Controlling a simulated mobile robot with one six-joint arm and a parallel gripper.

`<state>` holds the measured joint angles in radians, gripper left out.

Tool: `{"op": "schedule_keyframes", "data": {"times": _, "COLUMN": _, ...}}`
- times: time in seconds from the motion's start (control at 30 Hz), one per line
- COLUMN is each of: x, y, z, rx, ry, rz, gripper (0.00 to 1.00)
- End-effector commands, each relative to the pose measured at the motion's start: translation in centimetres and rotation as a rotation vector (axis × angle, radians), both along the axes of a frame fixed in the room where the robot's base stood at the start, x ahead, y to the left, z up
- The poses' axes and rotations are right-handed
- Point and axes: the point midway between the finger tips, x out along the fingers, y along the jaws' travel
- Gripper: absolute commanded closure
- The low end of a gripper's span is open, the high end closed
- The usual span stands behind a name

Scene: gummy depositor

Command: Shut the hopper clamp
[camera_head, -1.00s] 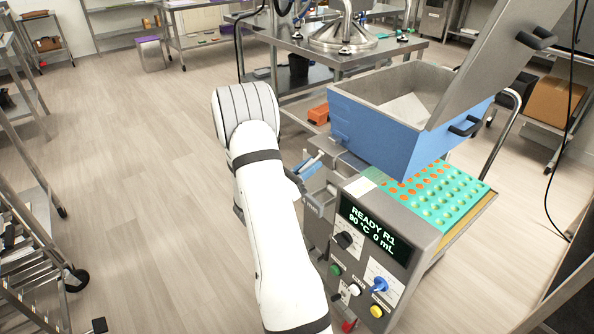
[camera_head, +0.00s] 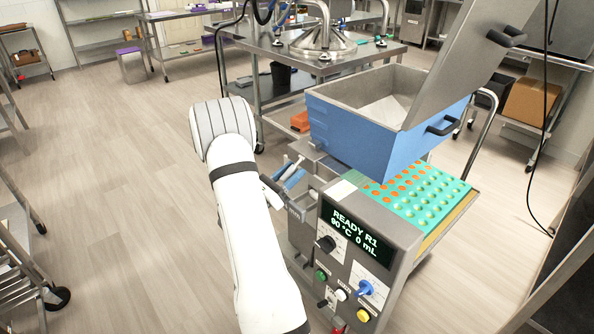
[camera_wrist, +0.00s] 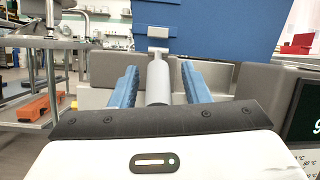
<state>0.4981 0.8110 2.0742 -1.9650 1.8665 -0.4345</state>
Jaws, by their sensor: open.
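The blue hopper (camera_head: 350,128) sits on the depositor, its grey lid (camera_head: 465,70) raised. In the wrist view the hopper's blue wall (camera_wrist: 235,25) fills the upper middle, with a metal clamp catch (camera_wrist: 158,32) on it. Below the catch, a grey cylindrical clamp handle (camera_wrist: 158,80) points toward my wrist. My gripper (camera_wrist: 160,82) is open, one blue finger on each side of the handle, with a visible gap on each side. In the head view my gripper (camera_head: 289,178) is at the machine's left side, partly hidden by my arm.
The control panel (camera_head: 345,250) reads READY R1, 90 °C, 0 mL. A teal mould tray (camera_head: 440,190) with orange and green cavities lies below the hopper. A steel table (camera_head: 370,55) stands behind.

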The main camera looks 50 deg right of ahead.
Motion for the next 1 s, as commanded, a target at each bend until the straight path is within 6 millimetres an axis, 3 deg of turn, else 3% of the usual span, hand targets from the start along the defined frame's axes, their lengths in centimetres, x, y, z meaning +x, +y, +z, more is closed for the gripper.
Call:
{"op": "schedule_keyframes", "data": {"times": 0.23, "x": 0.2, "y": 0.9, "z": -0.4, "rx": 0.002, "ry": 0.001, "rz": 0.001, "gripper": 0.58}}
{"op": "schedule_keyframes", "data": {"times": 0.6, "x": 1.1, "y": 6.2, "z": -2.6, "rx": 0.001, "ry": 0.002, "rz": 0.001, "gripper": 0.58}}
{"op": "schedule_keyframes", "data": {"times": 1.0, "x": 1.1, "y": 7.1, "z": -3.0, "rx": 0.0, "ry": 0.001, "rz": -0.001, "gripper": 0.58}}
